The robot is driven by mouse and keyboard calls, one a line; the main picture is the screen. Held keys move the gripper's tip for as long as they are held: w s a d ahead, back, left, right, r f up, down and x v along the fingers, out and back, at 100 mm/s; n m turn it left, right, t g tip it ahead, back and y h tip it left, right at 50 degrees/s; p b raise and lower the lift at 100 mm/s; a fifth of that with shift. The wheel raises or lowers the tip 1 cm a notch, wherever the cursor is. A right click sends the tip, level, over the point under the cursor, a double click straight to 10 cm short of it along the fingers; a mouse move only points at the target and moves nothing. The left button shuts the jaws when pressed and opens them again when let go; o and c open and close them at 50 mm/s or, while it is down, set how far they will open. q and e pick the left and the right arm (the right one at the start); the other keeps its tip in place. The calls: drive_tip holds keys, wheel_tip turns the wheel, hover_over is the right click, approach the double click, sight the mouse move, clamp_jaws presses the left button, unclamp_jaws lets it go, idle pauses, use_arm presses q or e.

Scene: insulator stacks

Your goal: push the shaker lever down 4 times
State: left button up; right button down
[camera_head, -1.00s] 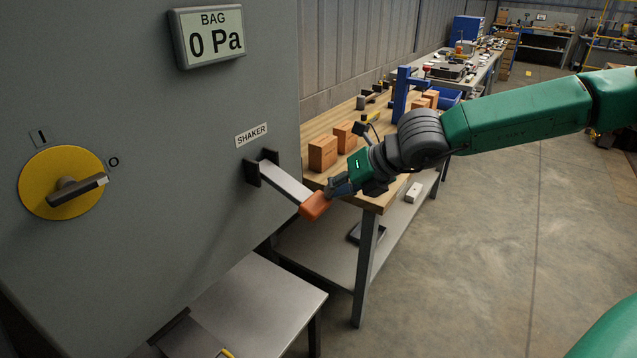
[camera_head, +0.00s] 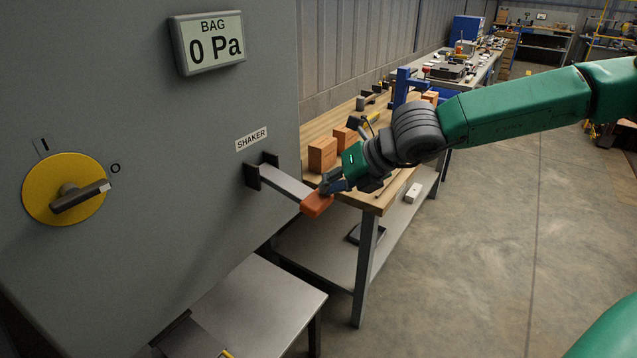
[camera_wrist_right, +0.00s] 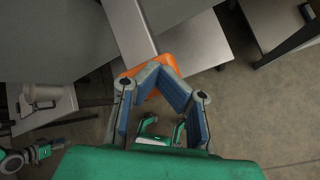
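The shaker lever (camera_head: 282,184) sticks out to the right from a dark bracket under the SHAKER label on the grey cabinet. It slopes slightly down to its orange handle (camera_head: 317,204). My right gripper (camera_head: 326,188) is at the handle's upper right side, with its fingertips at or very near the top of it. In the right wrist view the two blue-padded fingers (camera_wrist_right: 157,72) meet at their tips, over the orange handle (camera_wrist_right: 172,63), which they partly cover. Whether the tips touch it is hard to tell.
The cabinet carries a BAG display (camera_head: 208,42) reading 0 Pa and a yellow rotary switch (camera_head: 66,190). A wooden-topped bench (camera_head: 385,192) with brown boxes (camera_head: 322,154) stands behind my right gripper. A metal shelf (camera_head: 255,300) lies below the lever.

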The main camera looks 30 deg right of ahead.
drive_tip(key=shift+a+r+p, duration=0.35)
drive_tip(key=shift+a+r, duration=0.05)
drive_tip(key=shift+r, duration=0.35)
drive_tip(key=shift+a+r+p, duration=0.3)
drive_tip(key=shift+a+r, duration=0.1)
drive_tip(key=shift+r, duration=0.4)
drive_tip(key=shift+a+r+p, duration=0.35)
drive_tip(key=shift+a+r, duration=0.05)
drive_tip(key=shift+r, duration=0.35)
wheel_tip(320, 180, up, 5)
drive_tip(key=p, duration=0.5)
drive_tip(key=shift+w, duration=0.1)
idle(0.6)
